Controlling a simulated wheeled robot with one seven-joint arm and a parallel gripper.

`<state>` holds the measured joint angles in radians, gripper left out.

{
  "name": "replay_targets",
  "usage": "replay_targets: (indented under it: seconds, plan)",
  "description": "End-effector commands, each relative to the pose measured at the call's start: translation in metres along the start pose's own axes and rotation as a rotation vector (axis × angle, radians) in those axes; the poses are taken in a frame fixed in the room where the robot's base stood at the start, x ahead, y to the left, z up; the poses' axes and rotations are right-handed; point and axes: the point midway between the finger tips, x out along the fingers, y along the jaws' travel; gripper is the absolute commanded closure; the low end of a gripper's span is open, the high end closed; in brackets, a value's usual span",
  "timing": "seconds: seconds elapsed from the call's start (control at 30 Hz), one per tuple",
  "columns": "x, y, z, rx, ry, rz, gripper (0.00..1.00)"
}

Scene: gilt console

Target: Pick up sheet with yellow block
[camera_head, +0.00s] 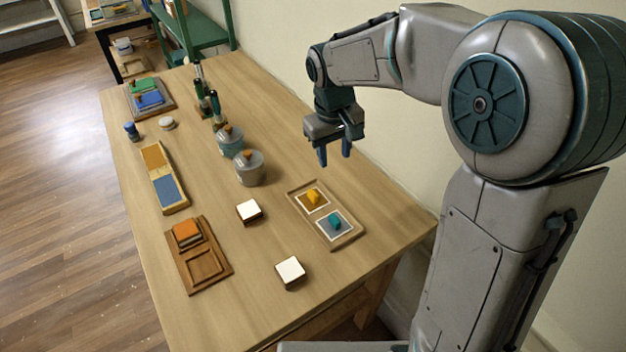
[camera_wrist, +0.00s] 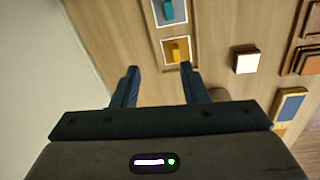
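The sheet with the yellow block (camera_head: 311,198) lies in the upper compartment of a wooden tray (camera_head: 352,236) at the right side of the table. The sheet is orange-yellow with a pale border, and the block stands on it. The yellow block also shows in the wrist view (camera_wrist: 176,53), just beyond the fingertips. A second sheet with a teal block (camera_head: 335,224) lies in the tray's other compartment. My gripper (camera_head: 334,160) is above the table, up and to the right of the tray in the head view. Its fingers are apart with nothing between them in the wrist view (camera_wrist: 158,68).
Two white-topped blocks (camera_head: 249,210) (camera_head: 290,270) stand left of and below the tray. Two lidded pots (camera_head: 249,168) (camera_head: 230,142) and dark green bottles (camera_head: 215,104) stand farther back. A brown tray (camera_head: 215,265) with an orange block sits at the left edge. A wall runs along the right.

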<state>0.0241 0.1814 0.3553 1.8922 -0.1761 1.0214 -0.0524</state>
Motion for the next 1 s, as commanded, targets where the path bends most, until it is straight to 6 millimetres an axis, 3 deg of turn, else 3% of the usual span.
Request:
replay_targets:
  seconds: [0.03,0.1,0.33,0.53,0.8,1.0]
  plan:
    - [0.016,-0.005,-0.016,-0.028,-0.014,-0.019,0.6]
    - [0.03,-0.012,-0.033,-0.06,-0.025,-0.041,0.6]
    - [0.058,-0.027,-0.067,-0.121,-0.042,-0.09,0.6]
    - [0.077,-0.03,-0.072,-0.131,-0.049,-0.1,0.6]
    - [0.129,-0.035,-0.068,-0.132,-0.049,-0.1,0.6]
    - [0.147,-0.037,-0.068,-0.131,-0.047,-0.099,0.6]
